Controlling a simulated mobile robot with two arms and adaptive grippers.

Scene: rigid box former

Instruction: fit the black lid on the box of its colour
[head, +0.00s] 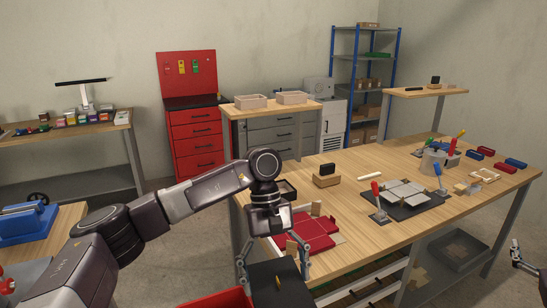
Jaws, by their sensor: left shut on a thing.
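My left gripper (273,277) reaches down at the front edge of the table, its two fingers spread on either side of a flat black piece (270,293), which looks like the black lid. The fingers are shut on its sides; a small yellow mark shows on top. The lower part of the black piece is cut off by the picture's bottom edge. A small black open-topped box (288,197) stands on the table behind the gripper, partly hidden by my arm. My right gripper (527,263) shows only in part at the right edge; its fingers are unclear.
A red box (220,301) is at the bottom edge, beside the black piece. A red flat sheet (312,236) with wooden blocks lies on the table. A dark board (405,205) with grey panels and red- and blue-handled clamps is further right. Bare wood lies between them.

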